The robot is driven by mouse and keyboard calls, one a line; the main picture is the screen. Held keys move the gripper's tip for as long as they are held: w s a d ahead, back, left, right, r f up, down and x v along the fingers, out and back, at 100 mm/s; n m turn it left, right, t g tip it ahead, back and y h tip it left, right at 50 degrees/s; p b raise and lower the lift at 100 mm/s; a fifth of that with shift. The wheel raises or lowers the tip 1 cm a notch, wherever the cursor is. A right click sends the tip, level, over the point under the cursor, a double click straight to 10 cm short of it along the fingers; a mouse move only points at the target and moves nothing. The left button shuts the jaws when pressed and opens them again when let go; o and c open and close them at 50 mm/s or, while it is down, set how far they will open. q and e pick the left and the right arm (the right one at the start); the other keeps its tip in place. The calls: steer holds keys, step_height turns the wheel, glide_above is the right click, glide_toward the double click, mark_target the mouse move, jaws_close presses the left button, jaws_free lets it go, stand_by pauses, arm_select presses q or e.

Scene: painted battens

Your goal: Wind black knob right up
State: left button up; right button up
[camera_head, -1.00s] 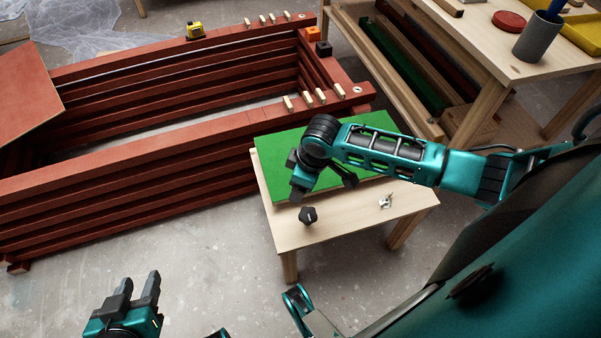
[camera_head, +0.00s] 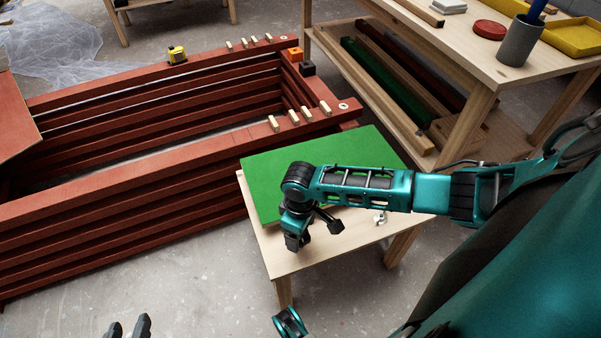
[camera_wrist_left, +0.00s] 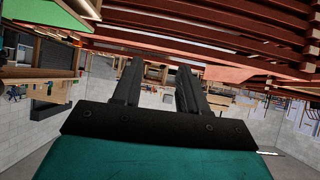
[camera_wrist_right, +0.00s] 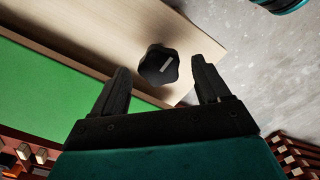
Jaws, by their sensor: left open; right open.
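The black knob (camera_wrist_right: 158,64) is dark and lobed, with a pale mark on its top. In the right wrist view it sits at the wooden top (camera_wrist_right: 205,35), between the two fingers of my right gripper. A gap shows on each side; I cannot tell how deep the fingers reach. In the head view my right gripper (camera_head: 308,234) is over the front of the small wooden table (camera_head: 330,250) and covers the knob. My left gripper (camera_head: 129,328) is at the bottom edge, open and empty; its spread fingers show in the left wrist view (camera_wrist_left: 157,75).
A green panel (camera_head: 255,180) lies on the small table, with a small metal piece (camera_head: 380,219) near its right side. Stacked red battens (camera_head: 120,195) stand behind and left. A workbench (camera_head: 475,65) stands at the back right. Bare floor lies in front.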

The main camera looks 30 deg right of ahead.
steer(key=shift+f, duration=0.65)
steer(key=c, duration=1)
arm_select(q)
steer(key=shift+w+d+r, duration=0.25)
steer(key=shift+r, duration=0.1)
arm_select(e)
steer(key=shift+c, duration=0.2)
arm_select(q)
steer(key=shift+r, duration=0.1)
